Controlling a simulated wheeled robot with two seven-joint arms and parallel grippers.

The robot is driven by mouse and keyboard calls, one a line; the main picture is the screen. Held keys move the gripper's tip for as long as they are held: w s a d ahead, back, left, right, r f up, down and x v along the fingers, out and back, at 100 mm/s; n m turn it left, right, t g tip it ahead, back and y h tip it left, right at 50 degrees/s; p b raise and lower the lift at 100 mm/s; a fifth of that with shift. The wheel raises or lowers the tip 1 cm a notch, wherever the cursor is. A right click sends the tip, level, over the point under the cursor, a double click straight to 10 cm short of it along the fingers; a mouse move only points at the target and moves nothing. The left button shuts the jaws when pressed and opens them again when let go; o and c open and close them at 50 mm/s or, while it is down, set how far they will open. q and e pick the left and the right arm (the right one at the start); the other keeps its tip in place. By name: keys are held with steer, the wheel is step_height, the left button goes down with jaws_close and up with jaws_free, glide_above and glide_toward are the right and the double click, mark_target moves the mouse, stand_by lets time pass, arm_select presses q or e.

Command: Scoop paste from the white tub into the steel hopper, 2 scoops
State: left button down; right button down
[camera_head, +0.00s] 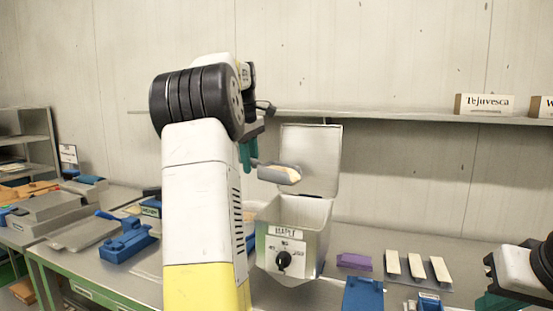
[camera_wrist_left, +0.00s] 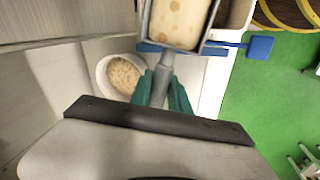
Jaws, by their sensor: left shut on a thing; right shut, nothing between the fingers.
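My left gripper (camera_head: 246,152) is shut on the handle of a grey scoop (camera_head: 280,174), which carries pale paste. The left wrist view shows the handle (camera_wrist_left: 165,68) between the green fingers and speckled paste (camera_wrist_left: 178,22) in the scoop's bowl. In the head view the scoop appears above the open steel hopper (camera_head: 292,218), in front of its raised lid (camera_head: 311,155). A white tub (camera_wrist_left: 102,72) with pale grainy paste shows in the left wrist view; I cannot make it out in the head view. My right gripper (camera_head: 492,301) is shut and empty at the lower right, partly cut off.
A purple block (camera_head: 354,261) and several pale bars (camera_head: 416,265) lie right of the hopper. Blue items (camera_head: 128,241) crowd the table at left. A shelf (camera_head: 400,115) with small signs runs along the back wall. My left arm hides part of the table.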

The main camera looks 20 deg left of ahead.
arm_select(q)
steer(key=shift+s+d+f+y, duration=0.1)
steer(key=shift+d+f+y, duration=0.15)
steer(key=shift+f, duration=0.2)
steer(key=shift+d+r+y, duration=0.15)
steer(key=shift+d+y, duration=0.1)
steer(key=shift+y, duration=0.3)
steer(key=s+d+r+m+t+y, duration=0.1)
steer(key=d+r+y, duration=0.3)
steer(key=d+y, duration=0.4)
steer(key=s+d+r+m+t+y, duration=0.1)
steer(key=d+r+t+y, duration=0.2)
steer(key=d+y, duration=0.5)
steer(key=shift+s+d+r+m, duration=0.35)
steer(key=shift+d+r, duration=0.5)
steer(key=shift+d, duration=0.25)
step_height(320, 180, up, 5)
steer(key=n+g+h, duration=0.1)
steer(key=h, duration=0.5)
steer(key=g+h, duration=0.1)
steer(key=h, duration=0.5)
steer(key=n+g+h, duration=0.1)
steer(key=g+h, duration=0.1)
steer(key=h, duration=0.4)
steer(key=shift+n, duration=0.35)
steer(key=shift+s, duration=0.1)
